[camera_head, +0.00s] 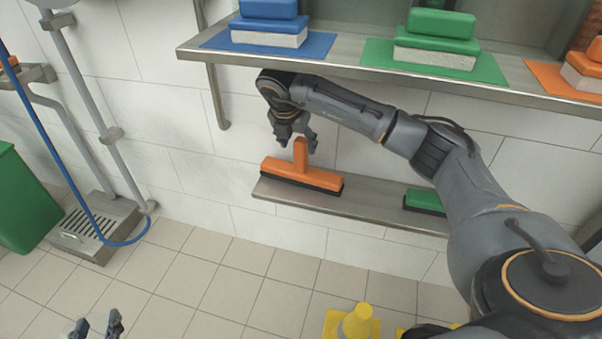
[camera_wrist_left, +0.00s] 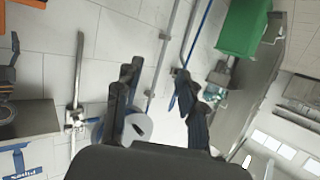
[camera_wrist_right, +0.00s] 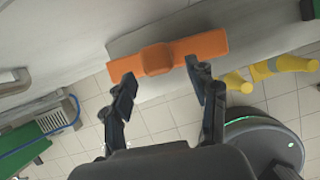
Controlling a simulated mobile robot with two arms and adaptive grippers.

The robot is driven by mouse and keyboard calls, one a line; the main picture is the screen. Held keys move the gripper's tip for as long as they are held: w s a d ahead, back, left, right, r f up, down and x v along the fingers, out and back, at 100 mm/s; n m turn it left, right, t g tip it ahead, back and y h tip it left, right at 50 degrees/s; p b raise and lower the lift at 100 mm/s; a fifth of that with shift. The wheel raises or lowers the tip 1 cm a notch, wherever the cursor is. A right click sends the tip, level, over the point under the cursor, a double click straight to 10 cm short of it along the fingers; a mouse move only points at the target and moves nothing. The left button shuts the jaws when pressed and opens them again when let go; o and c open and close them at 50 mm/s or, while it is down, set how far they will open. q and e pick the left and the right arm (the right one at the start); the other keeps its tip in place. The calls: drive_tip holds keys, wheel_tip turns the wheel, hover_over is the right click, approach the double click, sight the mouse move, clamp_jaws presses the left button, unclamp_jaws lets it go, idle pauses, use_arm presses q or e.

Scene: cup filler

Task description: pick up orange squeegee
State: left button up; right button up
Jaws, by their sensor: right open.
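The orange squeegee (camera_head: 303,175) lies on the lower metal shelf (camera_head: 350,202), near its left end, with its handle stub pointing up. It also shows in the right wrist view (camera_wrist_right: 168,56), ahead of the fingertips. My right gripper (camera_head: 296,140) is above the squeegee, with its open fingers around or just beside the top of the stub; I cannot tell if they touch it. In the right wrist view the open fingers (camera_wrist_right: 160,88) are on either side of the stub. My left gripper (camera_head: 97,326) is at the bottom left, far from the squeegee. It is open and empty in the left wrist view (camera_wrist_left: 158,85).
A green squeegee (camera_head: 424,201) lies further right on the lower shelf. The upper shelf (camera_head: 335,62) overhangs and holds blue, green and orange brushes on mats. Yellow objects (camera_head: 352,322) stand on the floor below. A blue hose (camera_head: 55,135) and green bin (camera_head: 22,200) are at left.

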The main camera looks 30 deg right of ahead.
sight(301, 151)
drive_tip(key=b+x, duration=0.1)
drive_tip(key=x, duration=0.3)
drive_tip(key=shift+w+d+f, duration=0.1)
drive_tip(key=shift+w+d, duration=0.05)
drive_tip(key=shift+d, duration=0.15)
drive_tip(key=shift+w+d+f, duration=0.1)
drive_tip(key=shift+d+f, duration=0.05)
drive_tip(key=shift+f, duration=0.2)
use_arm(q)
wheel_tip(301, 151, up, 6)
drive_tip(key=w+d+t+h, duration=0.1)
drive_tip(key=t, duration=0.3)
drive_tip(key=shift+w+d, duration=0.15)
drive_tip(key=shift+w, duration=0.2)
use_arm(e)
clamp_jaws()
